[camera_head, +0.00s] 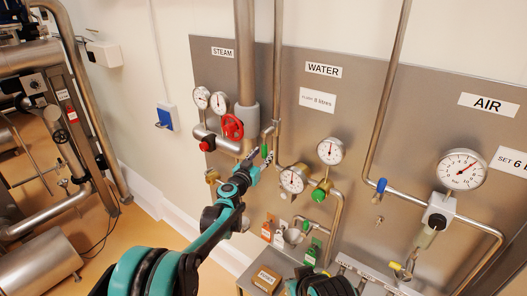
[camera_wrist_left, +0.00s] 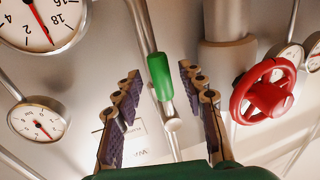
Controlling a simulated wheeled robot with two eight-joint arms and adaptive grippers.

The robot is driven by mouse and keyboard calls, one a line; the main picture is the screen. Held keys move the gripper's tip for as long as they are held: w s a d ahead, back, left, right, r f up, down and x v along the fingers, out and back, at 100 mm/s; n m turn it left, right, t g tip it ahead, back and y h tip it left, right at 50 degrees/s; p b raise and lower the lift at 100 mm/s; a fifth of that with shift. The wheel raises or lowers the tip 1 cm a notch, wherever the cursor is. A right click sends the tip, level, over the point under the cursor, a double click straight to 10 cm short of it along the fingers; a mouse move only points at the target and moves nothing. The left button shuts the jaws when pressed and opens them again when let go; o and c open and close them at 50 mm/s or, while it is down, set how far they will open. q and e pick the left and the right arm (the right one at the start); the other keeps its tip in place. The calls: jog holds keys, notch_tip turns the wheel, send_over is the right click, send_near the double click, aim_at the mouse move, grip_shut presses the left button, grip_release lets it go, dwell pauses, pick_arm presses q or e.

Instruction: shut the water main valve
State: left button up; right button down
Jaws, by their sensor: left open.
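The water valve's green lever handle (camera_head: 264,151) is on the vertical pipe under the WATER label (camera_head: 323,69). It lies roughly along the pipe. My left gripper (camera_head: 255,158) is close to it in the head view, partly overlapping the pipework. In the left wrist view the green handle (camera_wrist_left: 159,76) appears between the two open, dark-padded fingers of my left gripper (camera_wrist_left: 158,88). No finger visibly touches it, and the depth gap is hard to judge. My right gripper is not in view.
A red steam handwheel (camera_head: 232,127) is just left of the handle; it also shows in the wrist view (camera_wrist_left: 263,91). Gauges, including a water gauge (camera_head: 292,180), sit nearby. A blue-handled air valve (camera_head: 381,186) is further right. A grey bench with tags stands below.

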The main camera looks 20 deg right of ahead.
pick_arm(q)
jog(key=shift+x, duration=1)
jog(key=shift+w, duration=0.15)
jog(key=shift+c, duration=0.4)
grip_shut()
